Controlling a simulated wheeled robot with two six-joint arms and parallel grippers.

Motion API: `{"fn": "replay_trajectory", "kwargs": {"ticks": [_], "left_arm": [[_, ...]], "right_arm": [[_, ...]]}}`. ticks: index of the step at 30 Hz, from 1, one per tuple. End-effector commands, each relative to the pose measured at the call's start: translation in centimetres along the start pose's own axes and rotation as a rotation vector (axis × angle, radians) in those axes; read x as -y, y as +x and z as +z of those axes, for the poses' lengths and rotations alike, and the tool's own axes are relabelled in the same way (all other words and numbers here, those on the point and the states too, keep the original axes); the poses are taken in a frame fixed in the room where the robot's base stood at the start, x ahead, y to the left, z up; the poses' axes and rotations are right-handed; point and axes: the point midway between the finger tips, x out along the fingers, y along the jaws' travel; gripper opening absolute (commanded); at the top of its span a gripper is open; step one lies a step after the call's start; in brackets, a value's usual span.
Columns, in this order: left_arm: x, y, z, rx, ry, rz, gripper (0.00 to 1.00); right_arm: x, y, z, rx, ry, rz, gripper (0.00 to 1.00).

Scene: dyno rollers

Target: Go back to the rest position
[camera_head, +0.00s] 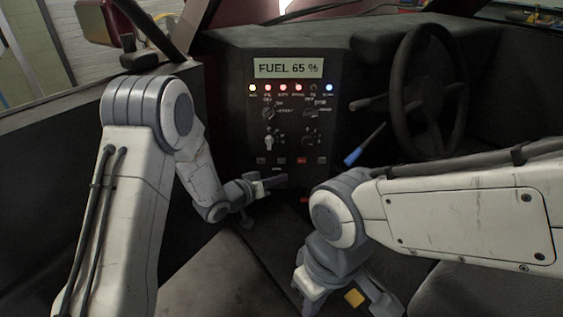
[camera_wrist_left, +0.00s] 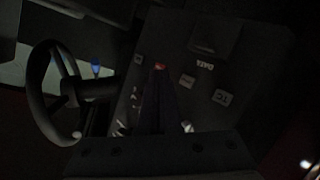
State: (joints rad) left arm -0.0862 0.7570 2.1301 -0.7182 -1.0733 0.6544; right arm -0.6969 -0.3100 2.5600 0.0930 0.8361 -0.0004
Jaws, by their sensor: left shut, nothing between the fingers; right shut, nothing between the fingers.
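My left gripper (camera_head: 272,183) is in front of the lower part of the dark control panel (camera_head: 225,110) in the head view. It is shut and empty. In the left wrist view its dark fingers (camera_wrist_left: 159,90) are together, with a small red button or light (camera_wrist_left: 160,66) showing just past the tips. I cannot tell whether the fingers touch the panel. My right gripper (camera_head: 340,292) hangs low at the bottom of the head view, pointing down beside the seat, shut with nothing held. Its fingertips are hard to make out there.
The panel has a display (camera_head: 288,68) reading FUEL 65 %, a row of lit lamps, knobs and small buttons. A steering wheel (camera_head: 401,100) and a blue-handled lever (camera_head: 366,146) are on the right. A dark seat (camera_head: 470,290) is at lower right. A door edge (camera_head: 60,140) runs along the left.

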Motion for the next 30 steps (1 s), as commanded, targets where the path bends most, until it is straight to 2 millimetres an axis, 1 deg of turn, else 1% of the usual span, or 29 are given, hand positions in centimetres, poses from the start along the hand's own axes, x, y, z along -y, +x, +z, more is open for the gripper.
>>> {"fn": "replay_trajectory", "kwargs": {"ticks": [6, 9, 13, 14, 16, 17, 20, 23, 24, 30], "left_arm": [[0.0, 0.0, 0.0, 0.000, 0.000, 0.000, 0.00], [-0.3, 0.0, -0.2, 0.012, 0.014, -0.015, 0.00], [-1.6, -0.5, -0.5, 0.082, 0.080, -0.097, 0.00], [-2.1, -0.8, -0.5, 0.109, 0.102, -0.126, 0.00], [-3.4, -2.1, -0.4, 0.185, 0.153, -0.201, 0.00], [-4.0, -2.8, -0.2, 0.222, 0.172, -0.232, 0.00], [-6.0, -6.0, 0.8, 0.357, 0.221, -0.324, 0.00], [-8.5, -10.1, 2.6, 0.509, 0.254, -0.385, 0.00], [-9.5, -12.0, 3.4, 0.571, 0.262, -0.400, 0.00], [-14.2, -20.9, 7.8, 0.863, 0.281, -0.397, 0.00]], "right_arm": [[0.0, 0.0, 0.0, 0.000, 0.000, 0.000, 0.00], [0.0, 0.0, 0.0, 0.000, 0.000, 0.000, 0.00], [0.0, 0.0, 0.0, 0.000, 0.000, 0.000, 0.00], [0.0, 0.0, 0.0, 0.000, 0.000, 0.000, 0.00], [0.0, 0.0, 0.0, 0.000, 0.000, 0.000, 0.00], [0.0, 0.0, 0.0, 0.000, 0.000, 0.000, 0.00], [0.0, 0.0, 0.0, 0.000, 0.000, 0.000, 0.00], [0.0, 0.0, 0.0, 0.000, 0.000, 0.000, 0.00], [0.0, 0.0, 0.0, 0.000, 0.000, 0.000, 0.00], [0.0, 0.0, 0.0, 0.000, 0.000, 0.000, 0.00]]}}
